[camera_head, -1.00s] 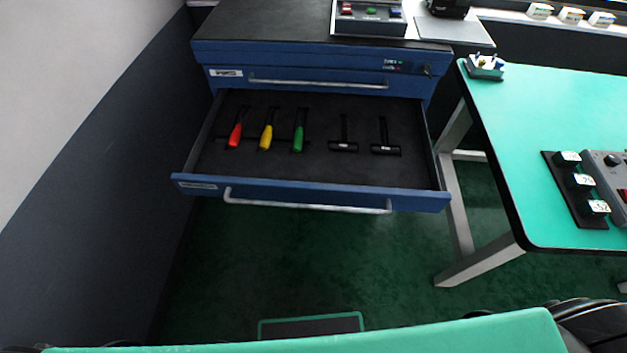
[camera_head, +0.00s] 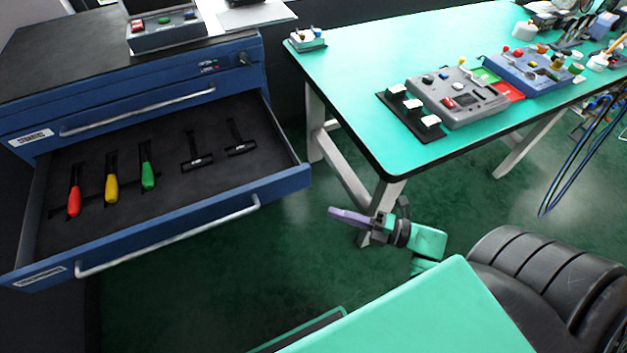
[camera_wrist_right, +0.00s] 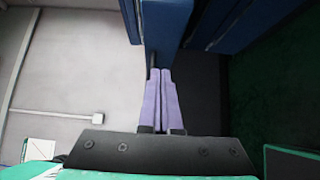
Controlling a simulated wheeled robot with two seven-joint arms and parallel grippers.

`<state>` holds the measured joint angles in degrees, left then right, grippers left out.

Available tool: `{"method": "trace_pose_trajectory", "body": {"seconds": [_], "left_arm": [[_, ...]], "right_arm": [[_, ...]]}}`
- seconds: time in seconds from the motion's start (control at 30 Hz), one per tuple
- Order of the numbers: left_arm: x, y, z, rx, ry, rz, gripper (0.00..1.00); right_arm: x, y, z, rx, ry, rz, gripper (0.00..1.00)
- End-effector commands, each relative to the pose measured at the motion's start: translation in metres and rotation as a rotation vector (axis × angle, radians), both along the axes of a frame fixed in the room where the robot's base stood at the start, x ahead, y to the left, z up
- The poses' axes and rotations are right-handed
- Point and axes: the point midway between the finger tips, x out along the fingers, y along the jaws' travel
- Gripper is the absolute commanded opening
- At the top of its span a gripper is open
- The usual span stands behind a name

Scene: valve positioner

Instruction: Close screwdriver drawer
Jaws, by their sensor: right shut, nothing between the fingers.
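The screwdriver drawer (camera_head: 185,225) of the blue cabinet stands open in the head view. In its dark insert lie a red screwdriver (camera_head: 74,200), a yellow screwdriver (camera_head: 111,187), a green screwdriver (camera_head: 148,175) and two black T-handled tools (camera_head: 197,162). A silver bar handle (camera_head: 170,238) runs along the drawer front. My right gripper (camera_head: 332,212) is shut and empty, to the right of the drawer and apart from it in the head view. Its purple fingers (camera_wrist_right: 161,72) show closed together in the right wrist view, pointing toward blue cabinet surfaces. My left gripper is out of view.
A shut upper drawer (camera_head: 140,108) is above the open one. A green-topped table (camera_head: 370,75) with several devices stands to the right, its legs (camera_head: 345,172) near my right gripper. Green floor (camera_head: 200,300) lies free in front of the drawer.

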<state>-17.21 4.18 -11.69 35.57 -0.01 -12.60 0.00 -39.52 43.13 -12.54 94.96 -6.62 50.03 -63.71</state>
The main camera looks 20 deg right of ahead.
Motion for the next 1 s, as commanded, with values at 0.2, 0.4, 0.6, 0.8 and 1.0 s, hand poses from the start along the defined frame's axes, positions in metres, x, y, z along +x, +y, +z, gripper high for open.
{"method": "trace_pose_trajectory", "body": {"seconds": [0.2,0.4,0.6,0.8,1.0], "left_arm": [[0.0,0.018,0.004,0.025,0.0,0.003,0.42],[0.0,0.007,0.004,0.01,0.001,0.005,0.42],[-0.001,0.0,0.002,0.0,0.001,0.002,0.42],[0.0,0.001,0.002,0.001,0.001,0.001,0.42],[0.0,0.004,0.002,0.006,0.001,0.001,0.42]], "right_arm": [[0.035,0.032,0.002,0.003,-0.003,-0.003,0.0],[0.067,0.06,0.001,0.001,-0.002,-0.003,0.0],[0.096,0.058,0.0,-0.001,0.002,-0.005,0.0],[0.1,0.058,-0.001,-0.001,0.005,-0.004,0.0],[0.1,0.058,-0.001,0.001,0.005,-0.005,0.0]]}}
